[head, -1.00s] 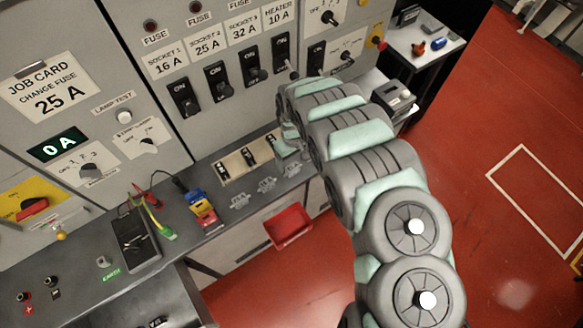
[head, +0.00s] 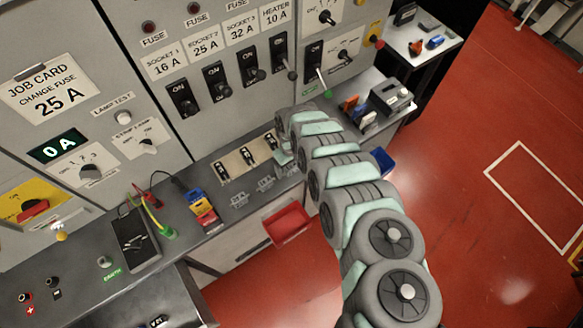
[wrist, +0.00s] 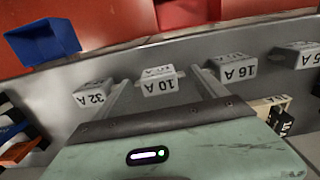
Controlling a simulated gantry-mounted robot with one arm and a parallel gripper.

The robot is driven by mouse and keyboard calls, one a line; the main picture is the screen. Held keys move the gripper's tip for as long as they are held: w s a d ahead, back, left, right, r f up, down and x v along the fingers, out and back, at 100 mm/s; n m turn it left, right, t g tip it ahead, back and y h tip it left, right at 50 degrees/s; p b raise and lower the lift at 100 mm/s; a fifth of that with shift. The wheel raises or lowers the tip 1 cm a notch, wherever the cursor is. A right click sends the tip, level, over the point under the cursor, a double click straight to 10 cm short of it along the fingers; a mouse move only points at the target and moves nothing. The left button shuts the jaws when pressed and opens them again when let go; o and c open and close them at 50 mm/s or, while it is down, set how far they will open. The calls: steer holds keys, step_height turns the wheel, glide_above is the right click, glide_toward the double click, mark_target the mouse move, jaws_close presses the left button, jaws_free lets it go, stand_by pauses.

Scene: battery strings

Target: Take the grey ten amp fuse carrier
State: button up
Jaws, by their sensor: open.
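The grey ten amp fuse carrier (wrist: 158,83), labelled 10 A, stands on the grey bench top in the wrist view. My gripper (wrist: 163,77) is open, with one finger on each side of this carrier. I cannot tell whether either finger touches it. Grey carriers labelled 32 A (wrist: 93,95), 16 A (wrist: 237,70) and 25 A (wrist: 302,56) stand in the same row. In the head view my gripper (head: 284,157) is over the right end of the row, mostly hidden by my arm.
A blue bin (wrist: 42,43) is at the upper left of the wrist view. A red bin (head: 288,224) hangs at the bench front. A cream fuse base (head: 244,158) with black carriers lies behind the row. The switch panel (head: 225,120) rises behind the bench.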

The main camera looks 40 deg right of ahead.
steer(key=shift+f, duration=0.15)
steer(key=c, duration=1.2)
